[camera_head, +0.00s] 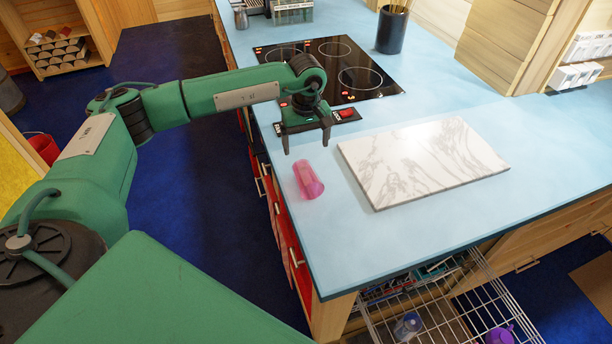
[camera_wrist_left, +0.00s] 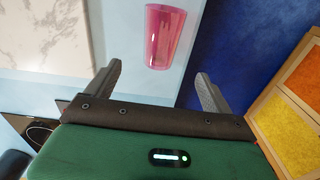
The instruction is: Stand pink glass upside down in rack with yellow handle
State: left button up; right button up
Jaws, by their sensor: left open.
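The pink glass (camera_head: 308,180) is translucent and appears to lie on its side on the blue counter, near the front edge. Its narrow end points towards my left gripper (camera_head: 306,147) and its wide mouth points away. In the left wrist view the glass (camera_wrist_left: 164,36) lies just beyond the open, empty fingers (camera_wrist_left: 159,70), apart from them. A wire rack (camera_head: 440,312) is pulled out below the counter at the bottom right, partly cut off by the picture edge. I cannot make out a yellow handle on it. My right gripper is not in view.
A white marble board (camera_head: 422,160) lies right of the glass, and a black cooktop (camera_head: 335,68) is behind. The rack holds a clear bluish glass (camera_head: 407,326) and a purple item (camera_head: 499,336). The counter strip in front of the board is clear.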

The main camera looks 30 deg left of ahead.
aim_at(306, 169)
pick_arm(q)
notch_tip(306, 169, down, 6)
jog(key=shift+f+p, duration=0.25)
jog(key=shift+p, duration=0.7)
jog(key=shift+f+p, duration=0.4)
jog(key=shift+p, duration=0.1)
jog(key=f+p, duration=0.1)
jog(key=f, duration=0.1)
jog(key=f+p, duration=0.1)
jog(key=f, duration=0.1)
jog(key=shift+s, duration=0.2)
jog(key=shift+f, duration=0.3)
jog(key=c, duration=1.3)
jog(key=shift+o, duration=0.2)
jog(key=shift+r, duration=0.15)
jog(key=shift+w+r, duration=0.1)
jog(key=shift+r, duration=0.15)
notch_tip(306, 169, up, 18)
jog(key=b, duration=0.7)
jog(key=s+d+f+m, duration=0.4)
jog(key=s+d, duration=0.1)
jog(key=s, duration=0.2)
jog(key=s+d+f+m, duration=0.5)
jog(key=s+d, duration=0.1)
jog(key=s, duration=0.2)
jog(key=shift+s, duration=0.3)
